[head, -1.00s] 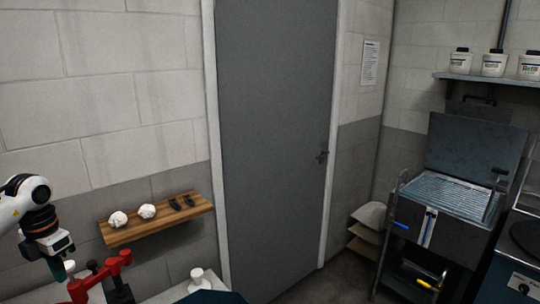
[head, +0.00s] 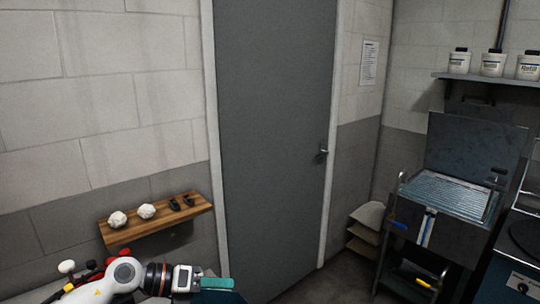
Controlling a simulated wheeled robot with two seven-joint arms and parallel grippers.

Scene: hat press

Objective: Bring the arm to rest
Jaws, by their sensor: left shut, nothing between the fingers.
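My left arm comes in low at the left of the head view, white with dark and orange bands at the wrist. My left gripper (head: 217,284) points to the right at the bottom edge, its teal fingertips shut and empty. It is below the wooden shelf and apart from it. My right gripper is not in view.
A wooden wall shelf (head: 137,234) holds two white crumpled balls (head: 117,219) and small dark items (head: 181,202). Red equipment parts (head: 97,277) show behind my left arm. A grey door (head: 272,140) stands in the middle; a metal fryer-like unit (head: 440,213) stands at right.

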